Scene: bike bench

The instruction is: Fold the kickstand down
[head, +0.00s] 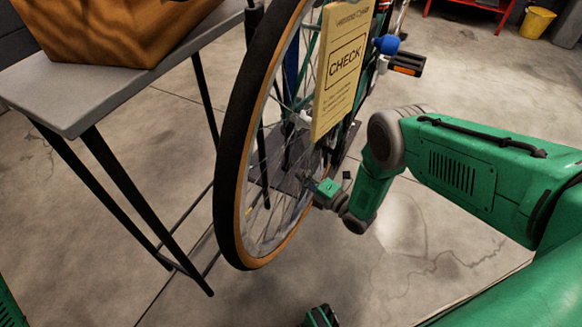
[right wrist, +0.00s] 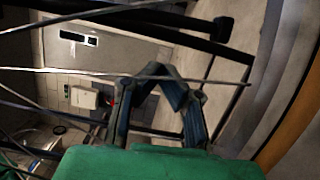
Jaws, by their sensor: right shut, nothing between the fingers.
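The bicycle's near wheel (head: 232,150) stands upright in the head view, with a black tyre, a tan rim edge and thin spokes. My right gripper (head: 312,186) is at the lower right part of this wheel, by the spokes. In the right wrist view its two dark fingers (right wrist: 165,75) meet at the tips with nothing between them. Spokes cross close around the fingers. I cannot pick out the kickstand for certain. A dark bar with a blunt end (right wrist: 222,29) shows beyond the fingers, but I cannot tell what it is.
A yellow CHECK card (head: 343,75) hangs over the wheel and hides part of the bike. A pedal (head: 406,63) sticks out behind it. A grey table (head: 95,95) with thin black legs stands at left, bearing a wooden box (head: 110,30). Floor at front right is clear.

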